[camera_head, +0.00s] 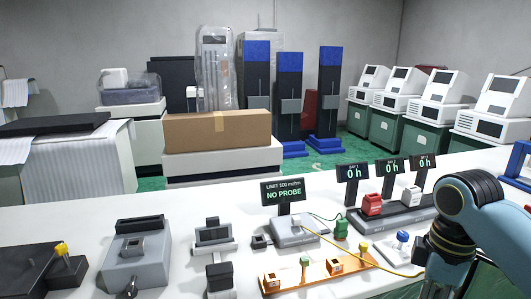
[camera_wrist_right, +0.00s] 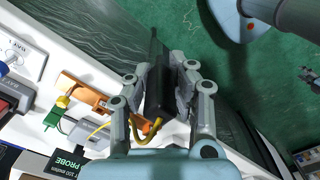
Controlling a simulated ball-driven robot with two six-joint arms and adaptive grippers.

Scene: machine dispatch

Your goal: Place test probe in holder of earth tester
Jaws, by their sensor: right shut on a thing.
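The test probe (camera_wrist_right: 158,85) is a black, thin-tipped tool with a yellow cable at its back end. My right gripper (camera_wrist_right: 162,75) is shut around its body in the wrist view. In the head view only my right arm shows at the lower right, and the probe is hidden or out of frame. The earth tester (camera_head: 296,232) is a grey box whose display (camera_head: 283,191) reads "LIMIT 100 mohm NO PROBE". A small dark block (camera_head: 262,241) sits at its left side; I cannot tell if it is the holder. The yellow cable (camera_head: 375,264) runs from the tester towards my right arm.
An orange fixture tray (camera_head: 315,281) lies in front of the tester, with a green clip (camera_head: 341,228) beside it. A dark rail (camera_head: 400,218) with red and white blocks stands behind right. Grey devices (camera_head: 140,258) stand to the left. Green floor (camera_wrist_right: 260,90) shows beyond the table edge.

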